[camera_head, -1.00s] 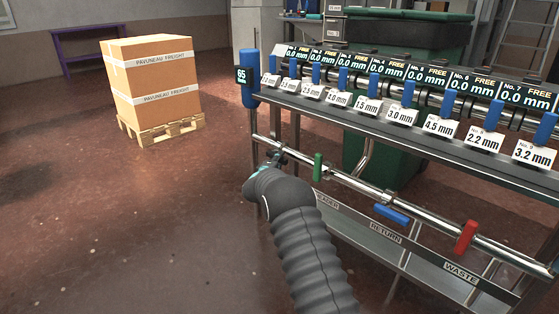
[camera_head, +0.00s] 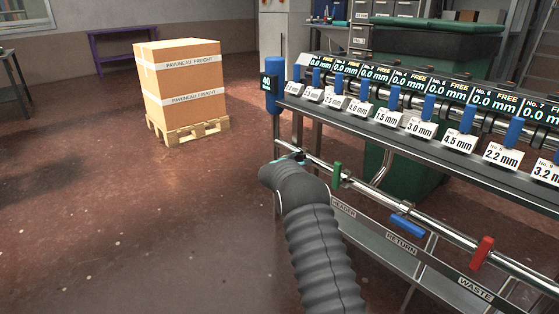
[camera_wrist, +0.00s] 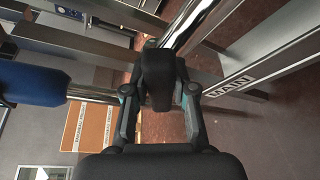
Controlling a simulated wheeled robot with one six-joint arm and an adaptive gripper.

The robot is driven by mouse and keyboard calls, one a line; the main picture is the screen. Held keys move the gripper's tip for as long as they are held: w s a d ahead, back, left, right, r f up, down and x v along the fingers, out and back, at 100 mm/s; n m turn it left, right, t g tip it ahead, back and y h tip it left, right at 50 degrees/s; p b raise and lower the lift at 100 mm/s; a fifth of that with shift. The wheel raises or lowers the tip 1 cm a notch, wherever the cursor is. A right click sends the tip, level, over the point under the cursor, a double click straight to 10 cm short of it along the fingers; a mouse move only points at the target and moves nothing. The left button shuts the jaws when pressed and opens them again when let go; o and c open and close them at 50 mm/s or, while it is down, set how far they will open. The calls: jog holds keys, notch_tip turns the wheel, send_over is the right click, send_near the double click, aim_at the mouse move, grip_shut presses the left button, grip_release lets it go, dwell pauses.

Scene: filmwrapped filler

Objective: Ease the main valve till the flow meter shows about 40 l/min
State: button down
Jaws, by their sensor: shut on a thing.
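Along the lower pipe are a green handle (camera_head: 337,175), a blue handle (camera_head: 406,225) and a red handle (camera_head: 482,253). Labelled units line the rack above. A boxed pallet (camera_head: 190,133) stands back left. The floor at left is clear.

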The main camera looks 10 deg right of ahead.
jog(key=shift+w+a+r+n+p, duration=0.1)
jog(key=shift+r+n+p, duration=0.05)
jog(key=shift+n+p, duration=0.25)
jog(key=shift+g, duration=0.4)
jog(key=c, duration=0.9)
grip_release()
jog(key=v, duration=1.2)
